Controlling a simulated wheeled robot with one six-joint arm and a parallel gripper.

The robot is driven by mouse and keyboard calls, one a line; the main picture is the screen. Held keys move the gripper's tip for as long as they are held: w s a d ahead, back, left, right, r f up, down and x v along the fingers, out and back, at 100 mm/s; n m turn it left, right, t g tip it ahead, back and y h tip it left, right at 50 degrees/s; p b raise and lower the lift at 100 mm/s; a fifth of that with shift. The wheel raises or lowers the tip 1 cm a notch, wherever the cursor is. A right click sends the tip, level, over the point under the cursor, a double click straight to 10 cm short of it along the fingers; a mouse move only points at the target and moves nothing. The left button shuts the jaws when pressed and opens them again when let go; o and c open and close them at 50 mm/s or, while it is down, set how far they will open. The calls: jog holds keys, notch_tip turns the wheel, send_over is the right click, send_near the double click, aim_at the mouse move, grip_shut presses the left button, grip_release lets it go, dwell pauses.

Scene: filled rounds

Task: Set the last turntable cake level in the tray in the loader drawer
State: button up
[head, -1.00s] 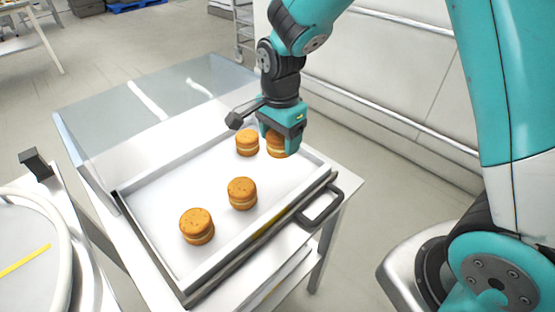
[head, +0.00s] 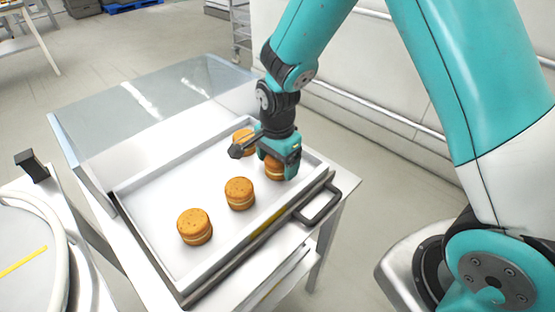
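My gripper (head: 278,167) is over the right part of the tray (head: 150,228), pointing down. It is shut on a golden-brown cake (head: 272,170) with a pale filling line. One finger hides part of this cake, which looks level. I cannot tell whether its base touches the tray floor. Three similar cakes stand upright in the white tray: a near-left cake (head: 194,226), a middle cake (head: 239,193) and a far cake (head: 243,137) partly hidden by my gripper. The tray sits in the loader drawer (head: 253,239), which is pulled out.
The round turntable (head: 25,240) at the left edge shows a yellow strip and no cake in its visible part. A clear cover (head: 150,95) lies behind the tray. The drawer's dark handle (head: 318,204) sticks out on the right. Bare tray floor lies left of the cakes.

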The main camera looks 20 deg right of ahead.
jog(key=shift+o, duration=0.5)
jog(key=shift+r, duration=0.15)
notch_tip(320, 180, up, 11)
jog(key=s+a+r+n+y, duration=0.2)
jog(key=s+r+n, duration=0.2)
jog(key=s+n, duration=0.6)
jog(key=s+a+r+n+y, duration=0.2)
jog(key=s+r+n, duration=0.3)
jog(key=s+n, duration=0.5)
jog(key=shift+s+a+r+n, duration=0.15)
jog(key=shift+s+a+n, duration=0.25)
jog(key=shift+s, duration=0.15)
